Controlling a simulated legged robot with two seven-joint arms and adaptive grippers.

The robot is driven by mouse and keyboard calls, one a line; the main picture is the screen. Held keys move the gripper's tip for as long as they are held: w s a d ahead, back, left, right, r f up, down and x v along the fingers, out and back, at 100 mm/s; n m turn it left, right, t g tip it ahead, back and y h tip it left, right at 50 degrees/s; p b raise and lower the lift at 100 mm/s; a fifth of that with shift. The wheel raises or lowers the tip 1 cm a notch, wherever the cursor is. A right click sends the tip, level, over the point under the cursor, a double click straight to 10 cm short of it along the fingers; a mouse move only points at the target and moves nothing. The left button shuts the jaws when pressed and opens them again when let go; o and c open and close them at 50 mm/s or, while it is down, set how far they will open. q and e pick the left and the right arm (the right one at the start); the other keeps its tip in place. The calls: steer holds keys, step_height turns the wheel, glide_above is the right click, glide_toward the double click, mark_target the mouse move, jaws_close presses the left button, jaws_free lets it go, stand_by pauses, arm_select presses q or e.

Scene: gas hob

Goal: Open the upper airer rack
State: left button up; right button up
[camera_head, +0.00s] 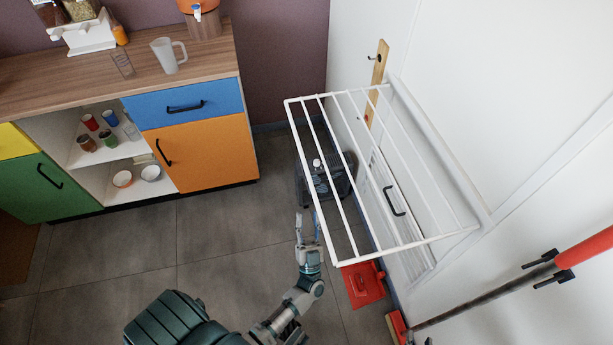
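The upper airer rack (322,185) is a white wire frame on the right-hand wall. It stands out from the wall, with its long bars over the floor. A lower white rack (412,235) lies against the wall beneath it, with a dark handle (395,201). One gripper shows, which I take to be my right one (308,220). It is beside the front bar of the upper rack, on its left in the picture. Its fingers are spread with nothing between them. I cannot tell whether it touches the bar. My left gripper is not in view.
A wooden-topped cabinet (120,77) with coloured doors stands at the left. A dark appliance (325,178) and a red item (362,285) are on the floor under the rack. A red-handled pole (490,294) leans at the lower right. The grey floor (215,230) between is clear.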

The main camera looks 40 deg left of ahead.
arm_select(q)
steer(key=x, duration=1.2)
steer(key=shift+w+a+r+p, duration=0.1)
steer(key=shift+p, duration=0.2)
arm_select(e)
steer(key=shift+s+d+f+g+h, duration=0.3)
steer(key=shift+s+d+f+g, duration=0.05)
steer(key=shift+s+f+g, duration=0.4)
steer(key=shift+s, duration=0.1)
arm_select(q)
jaws_close()
